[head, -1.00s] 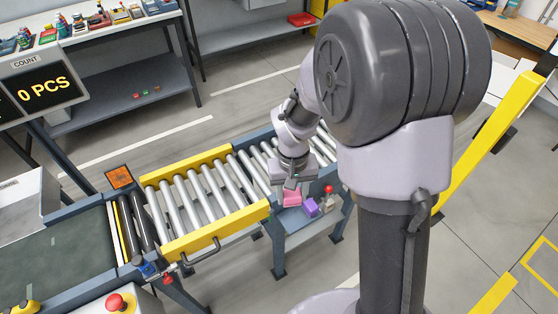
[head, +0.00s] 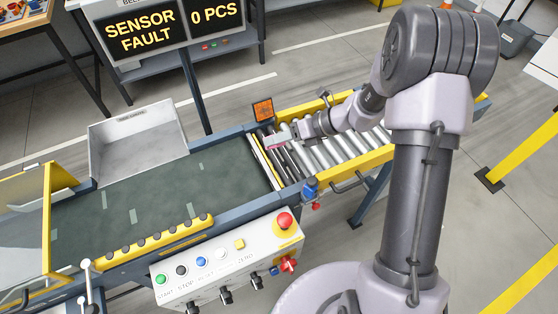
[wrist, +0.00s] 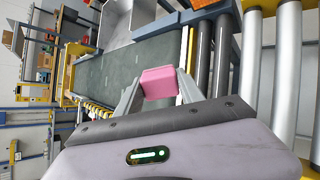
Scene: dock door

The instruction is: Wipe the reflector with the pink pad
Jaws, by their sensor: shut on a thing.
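The reflector (head: 263,109) is an orange square plate with dark smudges, upright at the far side of the conveyor, where belt and rollers meet. My gripper (head: 288,137) is shut on the pink pad (head: 275,142) and holds it over the rollers by the belt's end, a little nearer to me and right of the reflector. Pad and reflector look apart. In the wrist view the pink pad (wrist: 159,82) sits between the fingertips, in front of the dark rollers and belt.
The green belt (head: 170,195) runs left, with a grey bin (head: 137,150) behind it. A control box (head: 225,265) with buttons stands in front. A blue sensor (head: 310,187) sits on the near rail. The display (head: 140,32) reads "SENSOR FAULT".

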